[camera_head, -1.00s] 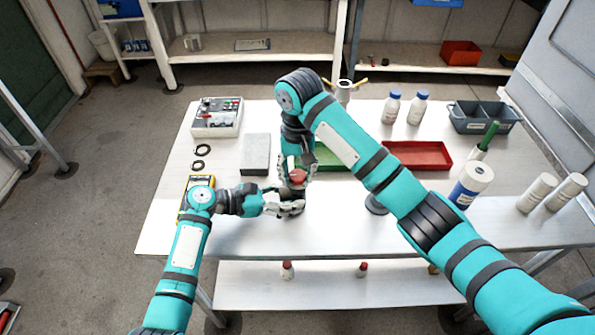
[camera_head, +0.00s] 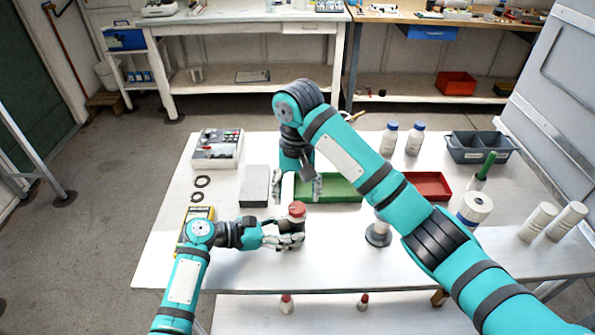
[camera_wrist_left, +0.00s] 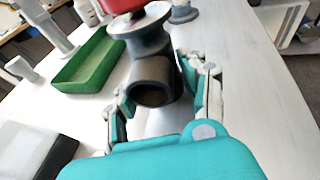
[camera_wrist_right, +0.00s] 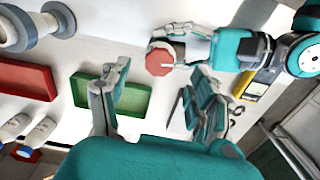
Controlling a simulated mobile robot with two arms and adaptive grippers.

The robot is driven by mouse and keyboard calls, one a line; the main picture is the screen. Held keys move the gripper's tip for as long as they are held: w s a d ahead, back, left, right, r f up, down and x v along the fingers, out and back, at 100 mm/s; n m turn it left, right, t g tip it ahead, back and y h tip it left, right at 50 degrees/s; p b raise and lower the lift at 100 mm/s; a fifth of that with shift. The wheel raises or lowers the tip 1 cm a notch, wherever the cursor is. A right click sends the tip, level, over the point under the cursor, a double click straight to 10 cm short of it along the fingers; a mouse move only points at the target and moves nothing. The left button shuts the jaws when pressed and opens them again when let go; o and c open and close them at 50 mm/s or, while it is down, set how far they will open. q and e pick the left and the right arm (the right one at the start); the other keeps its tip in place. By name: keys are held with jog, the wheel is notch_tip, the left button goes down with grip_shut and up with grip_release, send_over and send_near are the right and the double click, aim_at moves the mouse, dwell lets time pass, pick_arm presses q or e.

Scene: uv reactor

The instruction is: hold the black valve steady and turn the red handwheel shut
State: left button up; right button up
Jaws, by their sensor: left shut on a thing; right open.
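The black valve (camera_wrist_left: 152,82) stands on the white table, its dark open port facing my left wrist camera. The red handwheel (camera_head: 297,209) sits on top of it and also shows in the right wrist view (camera_wrist_right: 159,61). My left gripper (camera_head: 290,238) is shut on the valve body, with a finger on either side in the left wrist view (camera_wrist_left: 165,95). My right gripper (camera_head: 302,188) is open and empty, just behind the handwheel and apart from it. In the right wrist view its spread fingers (camera_wrist_right: 155,100) have the handwheel beyond them.
A green tray (camera_head: 335,188) and a red tray (camera_head: 430,186) lie behind the valve. A grey block (camera_head: 254,187), a yellow meter (camera_head: 196,228) and black rings (camera_head: 201,183) are to the left. A grey round-based stand (camera_head: 378,235) is to the right. Table is clear between valve and stand.

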aim_at(298, 208)
pick_arm(q)
jog(key=shift+f, duration=0.1)
pick_arm(e)
notch_tip(298, 208, up, 7)
jog(key=shift+r, duration=0.2)
jog(key=shift+d, duration=0.1)
pick_arm(q)
jog(key=o, duration=0.9)
jog(key=shift+o, duration=0.2)
